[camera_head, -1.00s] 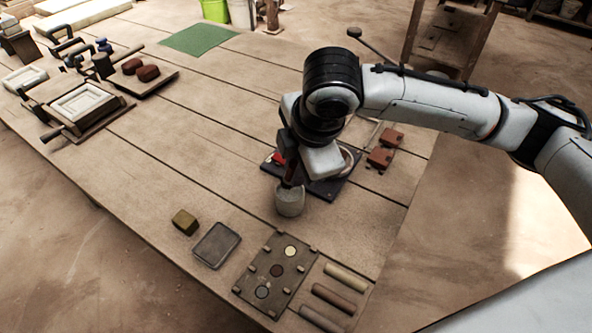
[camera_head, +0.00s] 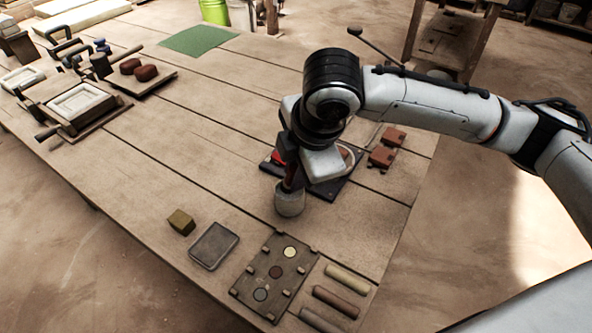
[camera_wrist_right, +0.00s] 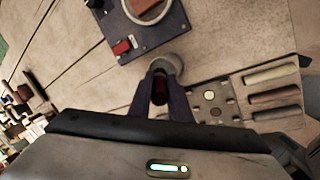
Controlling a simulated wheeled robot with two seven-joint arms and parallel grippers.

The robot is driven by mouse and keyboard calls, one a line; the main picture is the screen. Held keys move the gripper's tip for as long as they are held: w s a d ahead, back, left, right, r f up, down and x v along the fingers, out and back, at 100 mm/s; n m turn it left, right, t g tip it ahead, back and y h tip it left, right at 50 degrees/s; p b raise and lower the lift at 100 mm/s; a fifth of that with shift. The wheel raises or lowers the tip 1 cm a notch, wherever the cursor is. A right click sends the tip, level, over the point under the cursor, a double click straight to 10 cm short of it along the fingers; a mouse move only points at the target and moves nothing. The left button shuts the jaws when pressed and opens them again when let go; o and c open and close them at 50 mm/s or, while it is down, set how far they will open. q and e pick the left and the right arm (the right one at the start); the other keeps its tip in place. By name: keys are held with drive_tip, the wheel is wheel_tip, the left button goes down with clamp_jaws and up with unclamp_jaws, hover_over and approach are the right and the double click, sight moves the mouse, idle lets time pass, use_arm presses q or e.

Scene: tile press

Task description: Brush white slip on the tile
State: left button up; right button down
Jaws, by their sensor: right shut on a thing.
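My right gripper (camera_head: 289,182) points down just above a grey cup (camera_head: 290,204) in the head view. It is shut on a slim dark red handle, which appears to be the brush; the handle shows between the fingers in the right wrist view (camera_wrist_right: 160,86). The bristle end is hidden, and I cannot tell whether it is inside the cup. A pale square tile-like slab (camera_head: 80,102) lies in the wooden press frame at far left. A dark board (camera_head: 328,190) with a round pale-rimmed piece (camera_wrist_right: 146,8) is behind the cup, partly hidden by my arm. My left gripper is out of view.
In front lie a yellowish block (camera_head: 181,222), a grey tray (camera_head: 214,246), a plate with three coloured spots (camera_head: 262,294) and three bars (camera_head: 341,301). Reddish-brown blocks (camera_head: 382,157) lie right of the board. The table's middle is clear (camera_head: 180,150).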

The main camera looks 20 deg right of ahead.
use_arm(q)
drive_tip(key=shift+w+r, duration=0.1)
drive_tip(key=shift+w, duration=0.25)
use_arm(e)
drive_tip(key=shift+f, duration=0.3)
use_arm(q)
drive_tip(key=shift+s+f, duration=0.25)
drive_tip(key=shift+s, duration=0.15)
use_arm(e)
drive_tip(key=shift+f, duration=0.35)
